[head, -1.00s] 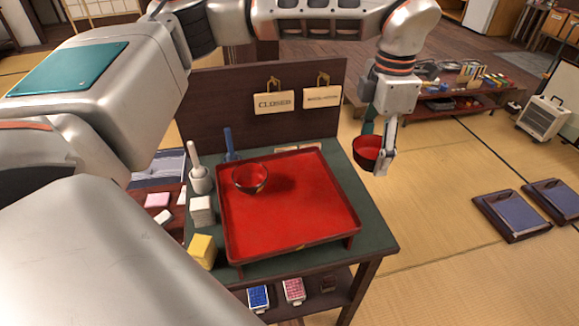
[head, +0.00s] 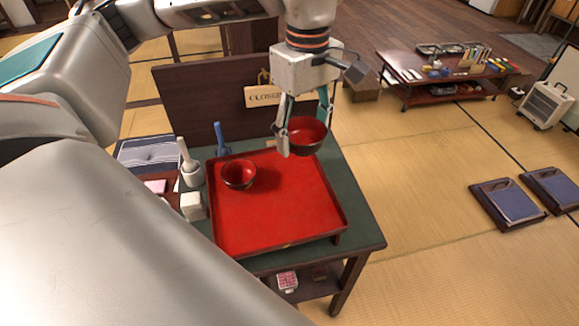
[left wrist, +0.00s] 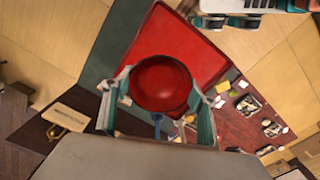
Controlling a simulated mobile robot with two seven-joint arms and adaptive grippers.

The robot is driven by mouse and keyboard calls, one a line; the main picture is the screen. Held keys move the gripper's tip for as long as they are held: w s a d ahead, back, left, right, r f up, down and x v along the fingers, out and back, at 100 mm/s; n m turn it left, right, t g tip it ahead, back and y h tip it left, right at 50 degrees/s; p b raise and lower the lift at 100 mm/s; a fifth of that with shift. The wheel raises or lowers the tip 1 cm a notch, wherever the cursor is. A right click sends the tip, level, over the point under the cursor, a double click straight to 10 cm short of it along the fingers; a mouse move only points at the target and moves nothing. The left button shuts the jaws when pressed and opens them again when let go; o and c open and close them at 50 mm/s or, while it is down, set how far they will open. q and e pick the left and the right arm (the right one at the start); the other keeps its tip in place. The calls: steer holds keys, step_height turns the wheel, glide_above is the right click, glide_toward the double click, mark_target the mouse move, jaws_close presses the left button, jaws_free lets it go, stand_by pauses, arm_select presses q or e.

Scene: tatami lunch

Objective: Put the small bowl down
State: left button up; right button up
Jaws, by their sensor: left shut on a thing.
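The small bowl (head: 306,133), dark outside and red inside, hangs upright between the fingers of my left gripper (head: 303,139). The gripper is shut on it, above the back right part of the red tray (head: 290,215). In the left wrist view the bowl (left wrist: 160,83) sits between the two fingers, with the tray (left wrist: 195,45) beyond it. A second red and black bowl (head: 238,174) stands on the tray at its back left, apart from the held one. Part of my right gripper (left wrist: 228,21) seems to show at the top of the left wrist view; its opening is unclear.
The tray stands on a green-topped table (head: 362,225). A white mortar with pestle (head: 190,170), a blue item (head: 221,140) and a white block (head: 193,206) stand left of the tray. A dark board with a CLOSED sign (head: 262,96) rises behind. The tray's front and middle are clear.

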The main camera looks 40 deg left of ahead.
arm_select(q)
step_height(320, 180, down, 17)
steer(key=shift+f, duration=0.1)
stand_by(0.4)
steer(key=shift+f+b, duration=0.15)
steer(key=shift+b, duration=0.15)
steer(key=o, duration=1.1)
steer(key=shift+o, duration=0.2)
step_height(320, 180, up, 12)
steer(key=shift+r, duration=0.2)
steer(key=shift+s, duration=0.1)
